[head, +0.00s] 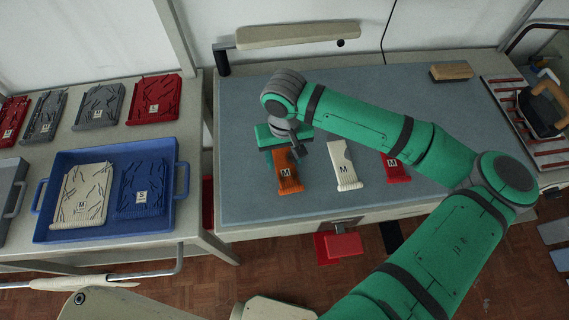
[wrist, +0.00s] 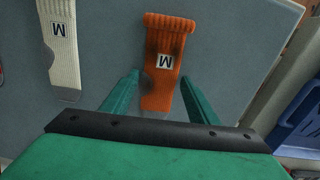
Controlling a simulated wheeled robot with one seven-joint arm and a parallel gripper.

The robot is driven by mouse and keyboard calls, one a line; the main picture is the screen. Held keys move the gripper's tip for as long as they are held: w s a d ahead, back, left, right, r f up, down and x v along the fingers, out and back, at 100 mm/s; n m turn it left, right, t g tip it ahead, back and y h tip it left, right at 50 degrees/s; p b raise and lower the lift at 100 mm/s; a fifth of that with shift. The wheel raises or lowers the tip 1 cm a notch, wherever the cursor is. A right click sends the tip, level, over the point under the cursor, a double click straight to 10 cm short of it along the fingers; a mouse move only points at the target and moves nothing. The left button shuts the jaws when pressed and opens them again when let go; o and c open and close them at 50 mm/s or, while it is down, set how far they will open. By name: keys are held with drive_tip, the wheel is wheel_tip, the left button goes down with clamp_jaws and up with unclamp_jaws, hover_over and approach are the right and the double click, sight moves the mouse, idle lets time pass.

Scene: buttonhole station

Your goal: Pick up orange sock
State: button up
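The orange sock (head: 288,172) lies flat on the blue-grey table mat, with a white M label on it. In the wrist view the orange sock (wrist: 163,65) has its ribbed cuff at the top, and its lower end lies between the two fingers. My gripper (head: 296,145) is at the far end of the sock in the head view. In the wrist view my gripper (wrist: 160,88) is open, with one green finger on each side of the sock and nothing held. I cannot tell the exact height of the fingertips above the mat.
A white sock (head: 344,166) and a red sock (head: 395,168) lie to the right of the orange one. The table mat (head: 245,100) is clear at the left. A lamp (head: 298,36) stands behind. A blue tray (head: 100,235) with folded garments is on the left table.

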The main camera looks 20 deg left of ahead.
sight(284, 163)
drive_tip(key=shift+r, duration=0.1)
wheel_tip(284, 163, up, 3)
drive_tip(key=shift+f, duration=0.1)
drive_tip(key=s+a+r, duration=0.6)
drive_tip(key=s+r, duration=0.4)
drive_tip(key=s, duration=0.2)
drive_tip(key=shift+s+a, duration=0.2)
drive_tip(key=shift+a, duration=0.1)
